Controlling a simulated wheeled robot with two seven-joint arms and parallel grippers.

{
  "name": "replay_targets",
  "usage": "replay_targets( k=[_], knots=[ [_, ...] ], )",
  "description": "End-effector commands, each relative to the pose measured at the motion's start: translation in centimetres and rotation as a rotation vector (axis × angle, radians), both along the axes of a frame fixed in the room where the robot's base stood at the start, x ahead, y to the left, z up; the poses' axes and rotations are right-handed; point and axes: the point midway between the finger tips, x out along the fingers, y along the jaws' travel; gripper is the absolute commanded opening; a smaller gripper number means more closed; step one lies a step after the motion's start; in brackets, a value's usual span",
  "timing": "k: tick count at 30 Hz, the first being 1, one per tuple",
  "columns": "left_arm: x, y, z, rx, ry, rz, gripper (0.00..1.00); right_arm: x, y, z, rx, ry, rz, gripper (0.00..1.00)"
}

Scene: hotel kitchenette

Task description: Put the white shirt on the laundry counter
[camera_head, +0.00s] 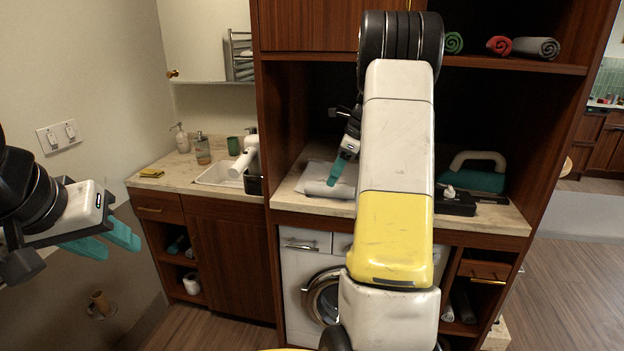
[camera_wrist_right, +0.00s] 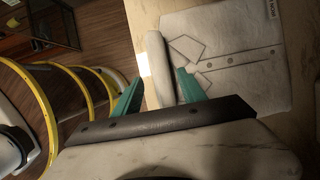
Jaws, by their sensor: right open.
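The white shirt (camera_wrist_right: 238,62) lies folded and flat on the pale laundry counter (camera_head: 478,216), above the washing machine. Its drawn collar and buttons show in the right wrist view; in the head view it shows partly (camera_head: 313,172) behind my right arm. A white roll (camera_wrist_right: 158,68) lies along the shirt's collar edge; I cannot tell whether it is part of the shirt. My right gripper (camera_wrist_right: 158,92) is open, its teal fingertips on either side of the roll's near end; contact is unclear. My left gripper (camera_head: 112,244) is open and empty, away from the counter at the left.
Dark wooden panels and a shelf (camera_head: 500,63) with rolled towels enclose the counter. The washing machine (camera_head: 305,280) is below; a sink (camera_head: 222,174) is left.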

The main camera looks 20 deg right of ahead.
Motion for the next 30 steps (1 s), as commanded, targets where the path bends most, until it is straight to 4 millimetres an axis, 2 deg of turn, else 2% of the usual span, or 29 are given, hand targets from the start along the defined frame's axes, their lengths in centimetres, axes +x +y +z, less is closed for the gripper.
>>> replay_targets(
  k=[1,9,15,21,30],
  knots=[
    [0.0,0.0,0.0,0.0,0.0,0.0,0.36,-0.4,-0.7,0.8,-0.002,-0.002,-0.004,0.49],
    [0.0,0.0,0.0,0.0,0.0,0.0,0.36,-4.0,-6.4,0.5,-0.001,0.0,-0.004,0.49],
    [0.0,0.0,0.0,0.0,0.0,0.0,0.36,-5.8,-9.2,0.5,0.0,0.001,-0.002,0.49],
    [0.0,0.0,0.0,0.0,0.0,0.0,0.36,-6.5,-10.3,0.5,-0.001,0.0,0.001,0.49],
    [0.0,0.0,0.0,0.0,0.0,0.0,0.36,-6.5,-10.4,0.5,0.0,0.0,0.001,0.49]
  ],
)
